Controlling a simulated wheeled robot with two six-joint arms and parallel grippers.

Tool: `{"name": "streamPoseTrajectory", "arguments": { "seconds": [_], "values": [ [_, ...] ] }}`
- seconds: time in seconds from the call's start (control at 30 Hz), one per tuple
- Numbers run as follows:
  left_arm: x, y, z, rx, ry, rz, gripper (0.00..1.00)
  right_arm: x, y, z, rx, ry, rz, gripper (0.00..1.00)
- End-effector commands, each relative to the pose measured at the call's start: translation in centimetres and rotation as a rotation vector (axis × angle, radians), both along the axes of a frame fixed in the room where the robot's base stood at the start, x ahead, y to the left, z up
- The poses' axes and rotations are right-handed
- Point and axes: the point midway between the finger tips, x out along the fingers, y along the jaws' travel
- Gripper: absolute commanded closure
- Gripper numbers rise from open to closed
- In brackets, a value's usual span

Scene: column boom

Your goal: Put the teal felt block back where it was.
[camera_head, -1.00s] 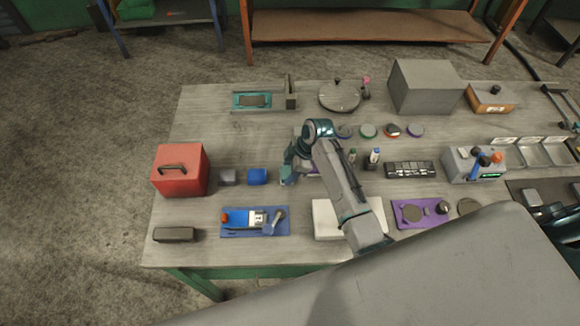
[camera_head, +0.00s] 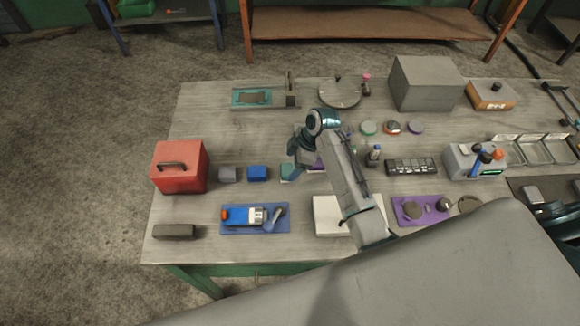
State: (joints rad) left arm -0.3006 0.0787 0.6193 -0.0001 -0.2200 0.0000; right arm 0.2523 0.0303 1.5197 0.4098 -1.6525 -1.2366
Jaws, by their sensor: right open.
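The teal felt block (camera_head: 287,172) sits on the workbench, at the right end of a short row with a grey block (camera_head: 227,174) and a blue block (camera_head: 257,173). My right gripper (camera_head: 297,168) is open, just above and to the right of the teal block. It partly covers the block, and I cannot tell whether a finger touches it. My left gripper is not in view.
A red box (camera_head: 180,166) stands left of the row. A blue tray (camera_head: 230,228) with tools lies in front of it. A white pad (camera_head: 328,215) lies under my right arm. A teal-framed fixture (camera_head: 252,97) stands behind, with bare bench between.

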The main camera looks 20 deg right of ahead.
Motion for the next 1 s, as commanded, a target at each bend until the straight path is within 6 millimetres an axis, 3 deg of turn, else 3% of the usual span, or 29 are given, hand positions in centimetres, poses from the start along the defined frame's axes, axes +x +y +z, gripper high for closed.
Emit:
{"name": "streamPoseTrajectory", "arguments": {
  "seconds": [0.3, 0.43, 0.6, 1.0],
  "values": [
    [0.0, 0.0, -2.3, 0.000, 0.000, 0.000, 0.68, -0.7, -2.6, 6.0, -0.003, -0.005, 0.001, 0.24],
    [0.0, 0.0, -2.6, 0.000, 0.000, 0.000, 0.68, -0.8, -3.2, 7.7, -0.001, -0.002, 0.000, 0.24],
    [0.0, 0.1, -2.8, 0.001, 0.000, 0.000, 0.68, -1.0, -3.5, 8.7, 0.001, 0.000, 0.000, 0.24],
    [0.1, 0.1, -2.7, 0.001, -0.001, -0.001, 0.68, -1.0, -3.5, 8.7, 0.001, 0.000, 0.000, 0.24]
  ]
}}
